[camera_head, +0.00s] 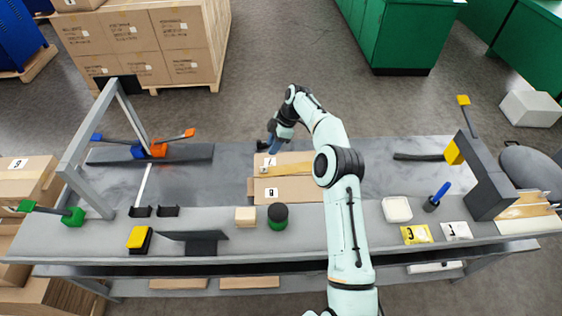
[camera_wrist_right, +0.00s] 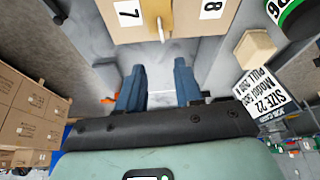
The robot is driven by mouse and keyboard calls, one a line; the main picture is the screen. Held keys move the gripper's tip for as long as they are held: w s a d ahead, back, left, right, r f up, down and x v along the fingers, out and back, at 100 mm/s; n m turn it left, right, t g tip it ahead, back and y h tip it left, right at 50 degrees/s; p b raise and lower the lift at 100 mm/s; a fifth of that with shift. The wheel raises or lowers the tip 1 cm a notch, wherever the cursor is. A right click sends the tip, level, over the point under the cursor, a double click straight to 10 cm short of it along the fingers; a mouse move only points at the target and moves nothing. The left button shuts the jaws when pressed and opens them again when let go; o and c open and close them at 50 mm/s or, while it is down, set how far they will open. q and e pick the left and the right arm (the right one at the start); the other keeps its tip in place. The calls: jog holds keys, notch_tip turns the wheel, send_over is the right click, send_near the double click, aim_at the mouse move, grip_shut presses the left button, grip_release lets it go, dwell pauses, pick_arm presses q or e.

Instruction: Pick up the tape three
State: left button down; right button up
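A yellow packet marked 3 (camera_head: 416,234) lies on the front ledge of the workbench, right of my right arm. It is the only thing I see with a 3, and I cannot tell if it is a tape. My right gripper (camera_head: 268,143) is far from it, at the back of the bench near the cardboard pieces marked 7 and 8. In the wrist view its two blue fingers (camera_wrist_right: 158,88) stand apart with nothing between them. My left gripper is not in view.
The cardboard pieces (camera_head: 297,190) lie mid-bench. A wooden block (camera_head: 245,216) and a green-and-black cylinder (camera_head: 278,216) stand in front of them. A white packet (camera_head: 455,231) lies beside the yellow one. A grey frame (camera_head: 92,150) stands left; a dark grey block (camera_head: 485,180) stands right.

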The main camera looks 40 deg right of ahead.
jog(key=x, duration=0.4)
jog(key=s+x, duration=0.1)
jog(key=x, duration=0.1)
jog(key=shift+w+a+f, duration=0.1)
jog(key=shift+a, duration=0.05)
jog(key=shift+w+a+f, duration=0.15)
jog(key=shift+w+f, duration=0.15)
jog(key=shift+f, duration=0.25)
jog(key=x, duration=0.5)
jog(key=shift+w, duration=0.15)
grip_shut()
